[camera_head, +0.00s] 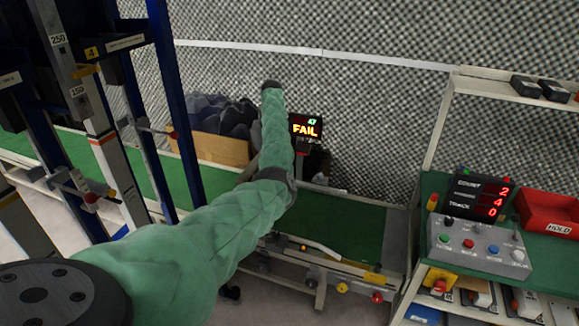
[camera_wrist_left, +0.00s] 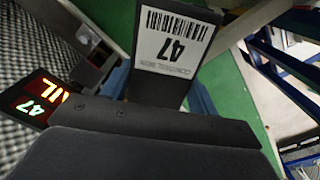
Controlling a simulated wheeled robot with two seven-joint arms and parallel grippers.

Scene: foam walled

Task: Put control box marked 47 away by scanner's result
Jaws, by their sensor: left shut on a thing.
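The control box (camera_wrist_left: 172,50) is dark, with a white label bearing a barcode and 47. My left gripper (camera_wrist_left: 150,115) is shut on it in the left wrist view; its dark body covers the box's near part. In the head view my green-sleeved left arm reaches toward the scanner, and the gripper and box are hidden behind it. The scanner display (camera_head: 306,127) reads 47 and FAIL; it also shows in the left wrist view (camera_wrist_left: 38,98). A red bin marked HOLD (camera_head: 556,228) sits at the right. My right gripper is not in view.
A green conveyor (camera_head: 345,225) runs below the scanner. A button panel (camera_head: 478,245) and a counter display (camera_head: 475,198) stand left of the red bin, under a shelf (camera_head: 490,84). Blue posts (camera_head: 172,90) stand left. A cardboard box (camera_head: 213,148) of dark pieces is behind.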

